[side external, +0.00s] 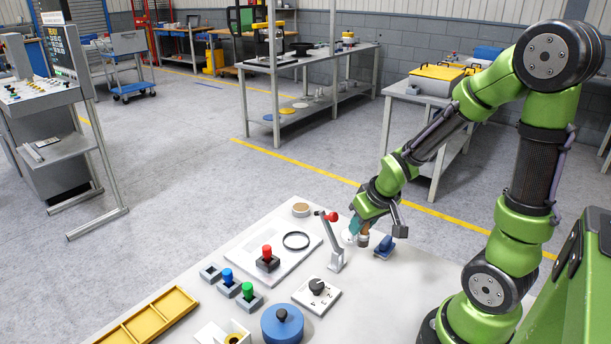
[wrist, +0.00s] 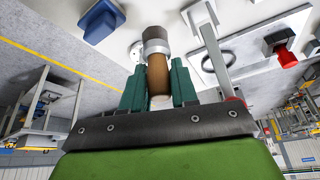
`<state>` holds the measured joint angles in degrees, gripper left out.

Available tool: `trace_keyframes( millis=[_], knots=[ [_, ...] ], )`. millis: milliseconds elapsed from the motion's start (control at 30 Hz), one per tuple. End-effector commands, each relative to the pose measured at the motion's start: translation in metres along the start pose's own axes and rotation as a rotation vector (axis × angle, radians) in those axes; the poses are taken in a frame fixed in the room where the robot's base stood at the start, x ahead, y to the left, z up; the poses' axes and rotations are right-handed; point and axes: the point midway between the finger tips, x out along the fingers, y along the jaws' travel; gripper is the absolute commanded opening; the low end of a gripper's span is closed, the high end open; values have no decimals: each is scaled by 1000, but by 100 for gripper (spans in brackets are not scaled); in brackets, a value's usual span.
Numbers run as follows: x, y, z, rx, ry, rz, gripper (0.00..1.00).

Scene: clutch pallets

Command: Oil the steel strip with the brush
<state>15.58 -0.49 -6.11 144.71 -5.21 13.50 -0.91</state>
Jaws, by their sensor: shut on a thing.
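My gripper (side external: 359,229) is shut on the brush (side external: 363,240), above the right part of the white table. In the wrist view the teal fingers (wrist: 157,88) are on both sides of the brush's brown handle (wrist: 157,72). Its grey metal collar (wrist: 155,40) points away from the fingers. I cannot make out the steel strip for certain.
A lever with a red knob (side external: 332,216) stands close left of my gripper. A blue piece (side external: 384,246) sits close right. Further left are a black ring (side external: 296,240), a red button (side external: 267,258), a dial box (side external: 317,294), a blue round lid (side external: 282,327) and a yellow tray (side external: 150,319).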

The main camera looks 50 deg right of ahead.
Motion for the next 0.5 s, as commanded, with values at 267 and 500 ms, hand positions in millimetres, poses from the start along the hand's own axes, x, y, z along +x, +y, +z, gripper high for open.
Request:
trace_keyframes(
  millis=[267,500],
  knots=[
    [4,-1,-20,-1,2,3,0],
    [22,-8,-104,-4,3,11,0]
  ],
)
